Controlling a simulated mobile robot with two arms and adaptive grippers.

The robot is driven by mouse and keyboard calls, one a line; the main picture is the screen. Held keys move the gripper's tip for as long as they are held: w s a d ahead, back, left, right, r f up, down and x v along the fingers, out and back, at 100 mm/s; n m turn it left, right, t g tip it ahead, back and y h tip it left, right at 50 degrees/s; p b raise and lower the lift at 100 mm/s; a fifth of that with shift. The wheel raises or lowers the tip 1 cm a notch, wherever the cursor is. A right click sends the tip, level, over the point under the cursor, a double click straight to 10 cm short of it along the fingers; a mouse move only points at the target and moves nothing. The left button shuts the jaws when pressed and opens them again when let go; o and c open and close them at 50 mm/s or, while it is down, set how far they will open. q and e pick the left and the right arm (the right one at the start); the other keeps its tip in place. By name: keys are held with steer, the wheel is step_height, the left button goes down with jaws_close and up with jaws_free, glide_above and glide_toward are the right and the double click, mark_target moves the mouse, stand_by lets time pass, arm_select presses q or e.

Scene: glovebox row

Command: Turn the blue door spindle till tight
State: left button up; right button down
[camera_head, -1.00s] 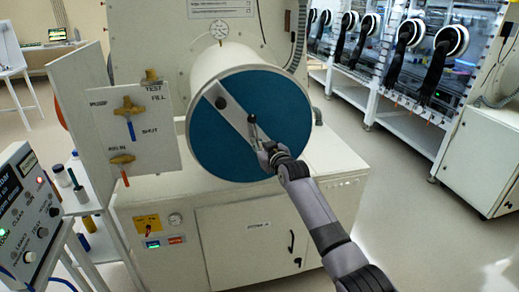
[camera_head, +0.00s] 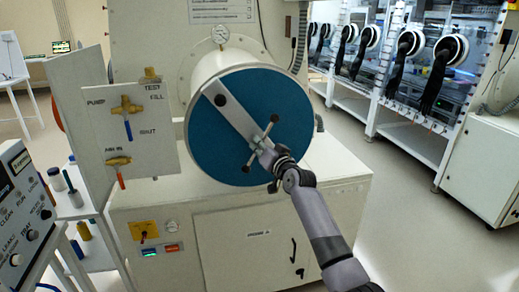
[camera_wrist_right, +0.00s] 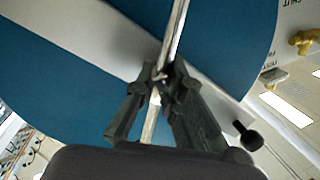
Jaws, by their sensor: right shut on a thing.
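The round blue door (camera_head: 215,140) closes the end of a white cylinder, with a pale bar (camera_head: 229,108) running diagonally across it. One dark-tipped arm points up and right, another down and left. My right gripper (camera_head: 265,152) is at the handle, in front of the door. In the right wrist view its dark fingers (camera_wrist_right: 160,88) are closed around a shiny handle rod (camera_wrist_right: 177,35), with the blue door (camera_wrist_right: 225,60) behind. The spindle's hub is partly hidden by the gripper. My left gripper is not in view.
A valve panel (camera_head: 105,145) with brass valves stands left of the door. A white cabinet (camera_head: 215,240) is below. A control box (camera_head: 22,205) is at the near left. Gloveboxes (camera_head: 430,70) line the right, with clear floor (camera_head: 410,210) before them.

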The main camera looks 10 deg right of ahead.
steer(key=shift+f+m, duration=0.15)
steer(key=shift+m, duration=0.15)
steer(key=c, duration=1.7)
jaws_free()
steer(key=shift+o, duration=0.2)
steer(key=shift+s, duration=0.1)
steer(key=v, duration=1.1)
steer(key=shift+s, duration=0.4)
steer(key=shift+d, duration=0.15)
